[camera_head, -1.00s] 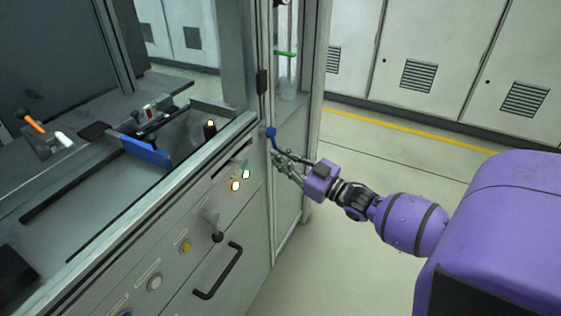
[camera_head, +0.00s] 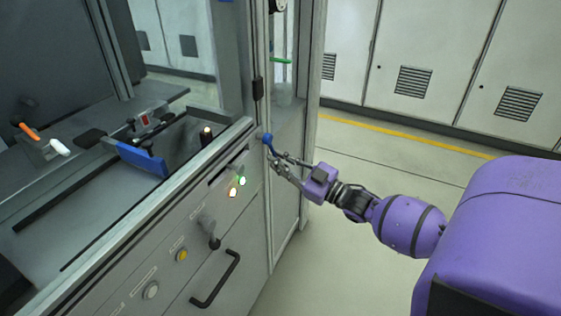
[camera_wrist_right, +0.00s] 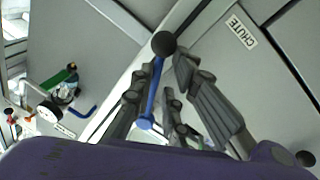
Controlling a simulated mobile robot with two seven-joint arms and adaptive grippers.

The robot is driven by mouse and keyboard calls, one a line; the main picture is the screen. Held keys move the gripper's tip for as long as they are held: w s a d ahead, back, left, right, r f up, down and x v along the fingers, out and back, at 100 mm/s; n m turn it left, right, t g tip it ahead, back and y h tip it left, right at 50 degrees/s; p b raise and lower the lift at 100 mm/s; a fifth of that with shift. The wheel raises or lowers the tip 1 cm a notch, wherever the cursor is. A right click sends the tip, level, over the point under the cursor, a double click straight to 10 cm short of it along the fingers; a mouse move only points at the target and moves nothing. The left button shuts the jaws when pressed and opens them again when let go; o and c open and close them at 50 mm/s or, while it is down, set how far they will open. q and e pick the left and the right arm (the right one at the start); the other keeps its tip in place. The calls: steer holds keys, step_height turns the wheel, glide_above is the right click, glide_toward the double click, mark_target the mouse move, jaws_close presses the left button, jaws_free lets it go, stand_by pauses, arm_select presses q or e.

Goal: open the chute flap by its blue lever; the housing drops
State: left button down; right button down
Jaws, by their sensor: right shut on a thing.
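The blue lever (camera_head: 267,139) stands at the right corner of the machine cabinet. In the right wrist view its blue rod (camera_wrist_right: 153,90) runs from a black ball (camera_wrist_right: 164,43) to a blue end between my fingers. My right gripper (camera_head: 275,162) is shut on the lever, and its fingers also show in the right wrist view (camera_wrist_right: 158,105). A "CHUTE" label (camera_wrist_right: 241,30) is on the grey panel beside the lever. I cannot make out the flap. A dark cylinder with a lit top (camera_head: 206,136), possibly the housing, stands in the recess behind the front rail. My left gripper is out of view.
The cabinet front has a black drawer handle (camera_head: 216,280), a black-knobbed lever (camera_head: 212,236), buttons and lit lamps (camera_head: 237,187). The floor right of the cabinet is clear up to the grey lockers (camera_head: 450,60).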

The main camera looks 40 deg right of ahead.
steer(key=c, duration=1.9)
jaws_free()
steer(key=shift+d+r, duration=0.25)
steer(key=shift+d, duration=0.15)
steer(key=shift+o, duration=0.2)
steer(key=shift+a+f, duration=0.1)
steer(key=shift+a, duration=0.05)
steer(key=v, duration=1.2)
